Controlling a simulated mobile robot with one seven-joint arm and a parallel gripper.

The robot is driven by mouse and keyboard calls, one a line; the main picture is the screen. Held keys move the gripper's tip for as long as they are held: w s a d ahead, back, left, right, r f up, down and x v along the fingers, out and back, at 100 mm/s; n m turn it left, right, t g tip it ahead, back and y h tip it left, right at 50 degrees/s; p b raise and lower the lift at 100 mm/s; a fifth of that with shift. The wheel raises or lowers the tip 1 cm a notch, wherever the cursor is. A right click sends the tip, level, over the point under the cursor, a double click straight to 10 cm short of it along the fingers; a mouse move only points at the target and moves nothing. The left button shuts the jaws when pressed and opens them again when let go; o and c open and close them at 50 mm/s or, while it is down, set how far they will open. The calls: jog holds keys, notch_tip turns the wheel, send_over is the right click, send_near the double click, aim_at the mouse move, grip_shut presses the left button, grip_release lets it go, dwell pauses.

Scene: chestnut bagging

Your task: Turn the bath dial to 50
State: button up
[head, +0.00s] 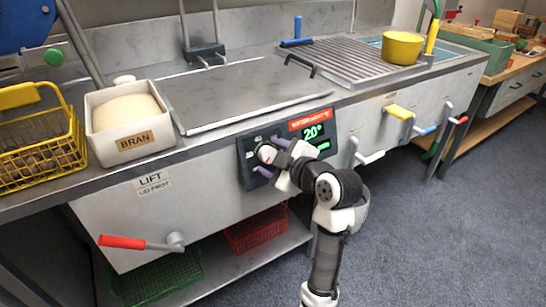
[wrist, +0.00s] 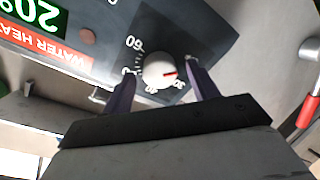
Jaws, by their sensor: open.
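The bath dial (wrist: 157,73) is a white round knob with a red pointer mark on the dark control panel (head: 246,161). In the wrist view, which shows the panel upside down, the red mark points right. Some scale numbers show around the dial, partly hidden. The display (head: 314,131) reads 20°. My gripper (wrist: 160,70) is open, its two purple fingers on either side of the dial. I cannot tell whether they touch it. In the head view my gripper (head: 271,157) is at the panel's left part and partly covers the dial.
A steel lid (head: 240,92) covers the bath above the panel. A white BRAN box (head: 130,143) and a yellow basket (head: 40,150) of chestnuts stand at left. A red-handled lever (head: 122,242) and a white-handled lever (head: 369,157) stick out from the front. The floor at right is clear.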

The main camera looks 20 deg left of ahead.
jog(key=shift+a, duration=0.15)
jog(key=shift+c, duration=0.2)
jog(key=c, duration=0.9)
jog(key=shift+c, duration=0.2)
